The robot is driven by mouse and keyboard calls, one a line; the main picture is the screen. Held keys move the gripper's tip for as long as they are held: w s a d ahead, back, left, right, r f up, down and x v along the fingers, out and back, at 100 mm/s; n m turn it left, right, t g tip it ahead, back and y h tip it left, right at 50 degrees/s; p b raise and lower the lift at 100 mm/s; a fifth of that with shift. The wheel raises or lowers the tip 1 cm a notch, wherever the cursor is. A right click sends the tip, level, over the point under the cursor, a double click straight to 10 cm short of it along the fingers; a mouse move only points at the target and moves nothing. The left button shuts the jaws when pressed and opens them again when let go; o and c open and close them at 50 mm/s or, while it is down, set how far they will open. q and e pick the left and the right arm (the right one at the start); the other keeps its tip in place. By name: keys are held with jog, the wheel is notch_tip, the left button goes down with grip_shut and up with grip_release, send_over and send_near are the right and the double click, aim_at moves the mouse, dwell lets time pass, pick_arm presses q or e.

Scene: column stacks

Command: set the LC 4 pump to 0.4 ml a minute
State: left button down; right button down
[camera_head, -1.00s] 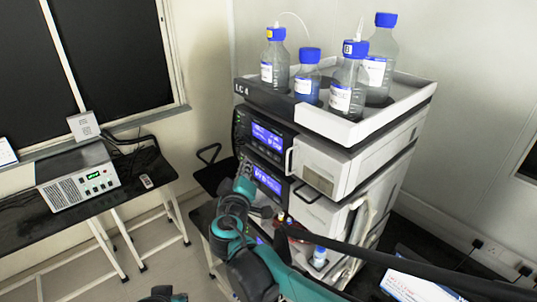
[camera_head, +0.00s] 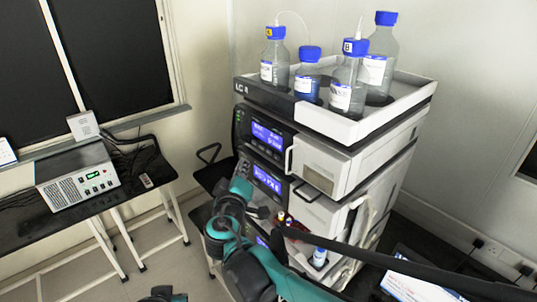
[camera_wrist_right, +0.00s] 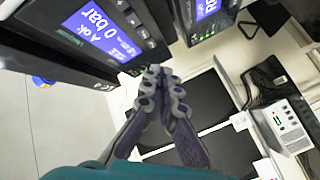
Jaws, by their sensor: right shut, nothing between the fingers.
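The LC 4 stack carries its label on the black front of the top tray (camera_head: 262,97). Below it are an upper module with a lit blue display (camera_head: 267,137) and a lower one with another lit display (camera_head: 267,183). My right gripper (camera_head: 243,165) is shut and empty, close to the stack's left front. In the right wrist view the right gripper (camera_wrist_right: 160,72) has its fingertips together near the buttons beside a display (camera_wrist_right: 105,30) reading "A ok 0 bar". I cannot tell whether they touch. A second display (camera_wrist_right: 207,8) is at the top.
Several blue-capped bottles (camera_head: 348,80) stand in the top tray, with thin tubing. White module doors with handles (camera_head: 318,166) are to the right. A small bottle (camera_head: 319,257) stands low in the stack. A grey instrument (camera_head: 78,178) sits on the left bench.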

aim_at(269, 152)
jog(key=shift+w+d+b, duration=0.25)
jog(key=shift+w+d, duration=0.65)
jog(key=shift+d, duration=0.3)
jog(key=shift+w+d+b, duration=0.25)
jog(key=shift+w+d, duration=0.6)
jog(key=shift+d, duration=0.35)
dwell(0.4)
jog(key=shift+w+d, duration=0.25)
jog(key=shift+d, duration=0.05)
jog(key=shift+w+d, duration=0.2)
jog(key=shift+d, duration=0.15)
dwell(0.7)
jog(key=shift+s+a, duration=0.1)
jog(key=shift+a, duration=0.05)
jog(key=shift+s+a, duration=0.4)
jog(key=shift+a, duration=0.15)
dwell(0.3)
